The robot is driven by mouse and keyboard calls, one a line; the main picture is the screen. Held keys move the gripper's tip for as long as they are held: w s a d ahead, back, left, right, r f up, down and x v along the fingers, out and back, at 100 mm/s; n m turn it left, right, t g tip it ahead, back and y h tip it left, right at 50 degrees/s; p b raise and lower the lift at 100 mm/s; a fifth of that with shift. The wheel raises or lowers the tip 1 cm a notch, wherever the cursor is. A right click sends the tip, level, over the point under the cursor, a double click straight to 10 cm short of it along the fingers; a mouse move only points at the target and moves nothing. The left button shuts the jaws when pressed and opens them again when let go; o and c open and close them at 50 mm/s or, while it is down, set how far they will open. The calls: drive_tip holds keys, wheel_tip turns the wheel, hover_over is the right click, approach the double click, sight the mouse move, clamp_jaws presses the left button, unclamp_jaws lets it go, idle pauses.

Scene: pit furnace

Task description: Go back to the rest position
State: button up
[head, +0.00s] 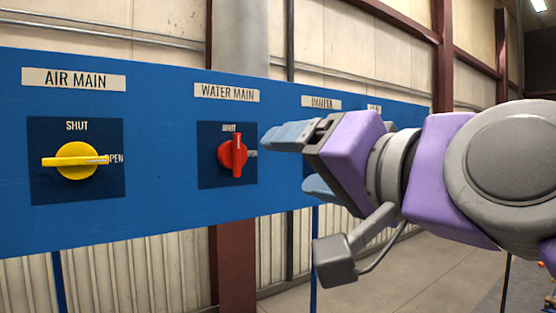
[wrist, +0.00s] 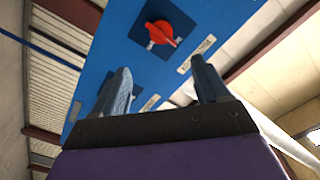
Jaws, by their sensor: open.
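My gripper (head: 302,160) is open and empty in the head view, in front of the blue panel and to the right of the red valve handle. Its two fingers (wrist: 160,88) also show in the wrist view, spread apart with nothing between them. The red handle (head: 237,156) under the WATER MAIN label stands upright, apart from my gripper. In the wrist view the red handle (wrist: 163,34) lies beyond the fingers. The yellow handle (head: 80,161) under AIR MAIN lies level, pointing right to OPEN. My arm hides the panel's right part.
The blue panel (head: 150,110) spans the left and middle of the head view on thin posts. A DAMPER label (head: 321,102) shows above my gripper, with another label partly hidden. Steel columns (head: 443,55) and a pale wall stand behind. Open floor (head: 430,275) shows below right.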

drive_tip(key=shift+v, duration=0.85)
wheel_tip(320, 180, down, 34)
drive_tip(key=n+g+h+b, duration=0.2)
drive_tip(key=g+h+b, duration=0.1)
drive_tip(key=g+h, duration=0.4)
drive_tip(key=s+d+f+g+h+b, duration=0.1)
drive_tip(key=s+d+f+g, duration=0.3)
drive_tip(key=s+f, duration=0.4)
drive_tip(key=s+d+f+g+h, duration=0.2)
drive_tip(key=s+d+f+g, duration=0.3)
drive_tip(key=s+f, duration=0.4)
wheel_tip(320, 180, down, 6)
drive_tip(key=shift+d+f+g+b, duration=0.15)
drive_tip(key=shift+d+g+b, duration=0.2)
drive_tip(key=shift+g+b, duration=0.05)
